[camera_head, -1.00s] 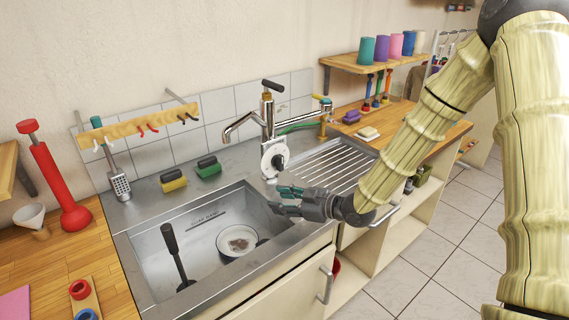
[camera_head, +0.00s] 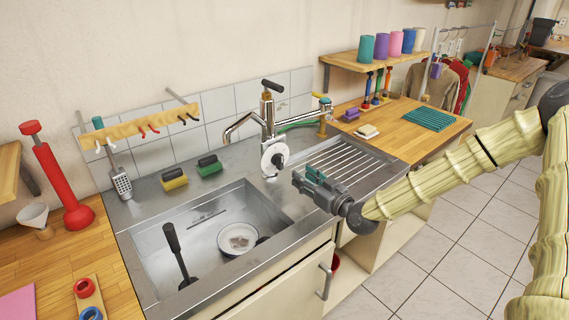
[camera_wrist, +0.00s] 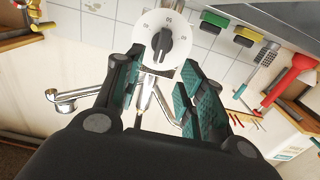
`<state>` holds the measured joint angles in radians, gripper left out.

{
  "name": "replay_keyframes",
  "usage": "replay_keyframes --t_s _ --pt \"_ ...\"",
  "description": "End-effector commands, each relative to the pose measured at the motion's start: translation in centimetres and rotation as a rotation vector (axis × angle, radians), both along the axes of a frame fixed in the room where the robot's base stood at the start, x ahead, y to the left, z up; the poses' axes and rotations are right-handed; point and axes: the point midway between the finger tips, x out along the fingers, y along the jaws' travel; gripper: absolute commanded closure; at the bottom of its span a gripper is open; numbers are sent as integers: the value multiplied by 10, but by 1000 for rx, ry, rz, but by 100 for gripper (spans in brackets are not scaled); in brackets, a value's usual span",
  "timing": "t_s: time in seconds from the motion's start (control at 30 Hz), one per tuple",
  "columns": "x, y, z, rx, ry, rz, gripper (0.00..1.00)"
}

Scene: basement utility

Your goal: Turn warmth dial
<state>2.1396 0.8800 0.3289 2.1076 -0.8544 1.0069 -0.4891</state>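The warmth dial (camera_head: 274,157) is a round white disc with a dark knob, mounted on the front of the tap above the sink. In the wrist view the dial (camera_wrist: 163,45) faces me, with number marks around its rim and the black knob (camera_wrist: 166,46) in its middle. My gripper (camera_head: 303,178) is just right of and in front of the dial in the head view. In the wrist view my gripper (camera_wrist: 163,78) is open, its teal finger pads apart on either side below the knob. Nothing is between the pads.
The steel sink (camera_head: 160,250) holds a bowl (camera_head: 238,239) and a dark-handled tool (camera_head: 176,250). A yellow sponge (camera_head: 174,179) and a green sponge (camera_head: 208,166) lie behind it. The ribbed drainboard (camera_head: 345,160) is bare.

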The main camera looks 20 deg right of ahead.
Motion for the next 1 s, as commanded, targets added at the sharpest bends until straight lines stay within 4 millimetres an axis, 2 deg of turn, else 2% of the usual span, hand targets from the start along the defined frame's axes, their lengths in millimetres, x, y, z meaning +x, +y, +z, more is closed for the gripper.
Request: replay_keyframes --t_s 0.6,0.8,1.0 --pt "77 34 1 -2 1 3 61" --pt "91 39 0 -1 2 2 61" --pt "94 40 0 0 1 2 61"
